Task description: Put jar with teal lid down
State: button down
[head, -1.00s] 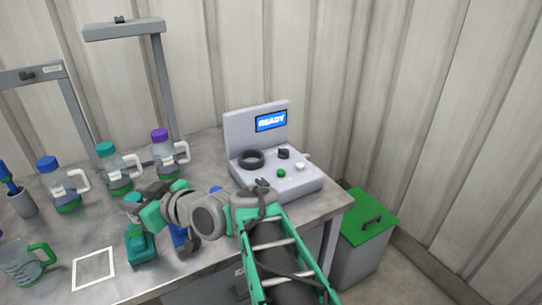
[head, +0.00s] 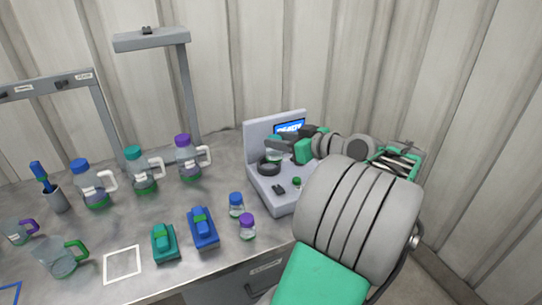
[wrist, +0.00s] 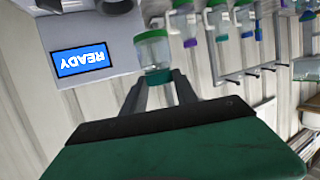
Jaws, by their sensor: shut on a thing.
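The jar with the teal lid (head: 273,146) is a small clear jar held over the black ring (head: 268,167) on the grey machine (head: 262,190). My gripper (head: 285,147) reaches it from the right and is shut on it. In the wrist view, which is upside down, the jar (wrist: 152,48) sits between the fingers (wrist: 160,84), with the teal lid nearest them. It looks close to upright. I cannot tell whether its base touches the ring. My arm hides the machine's right part.
The machine's screen (wrist: 83,61) reads READY. A blue-lidded jar (head: 236,206) and a purple-lidded jar (head: 247,228) stand left of the machine. Blue (head: 203,227) and green (head: 164,242) blocky items, several bottles and a grey frame (head: 150,40) are further left.

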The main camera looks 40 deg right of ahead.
jog(key=w+d+f, duration=0.1)
jog(key=w+f, duration=0.1)
jog(key=f, duration=0.1)
jog(key=w+d+f+p, duration=0.1)
jog(key=w+d+f, duration=0.1)
jog(key=w+f, duration=0.1)
jog(key=w+d+f+p, duration=0.1)
jog(key=w+f, duration=0.2)
jog(key=f, duration=0.1)
jog(key=shift+d, duration=0.35)
jog(key=shift+f, duration=0.6)
jog(key=c, duration=0.9)
grip_release()
jog(key=shift+c, duration=0.2)
jog(key=shift+r, duration=0.1)
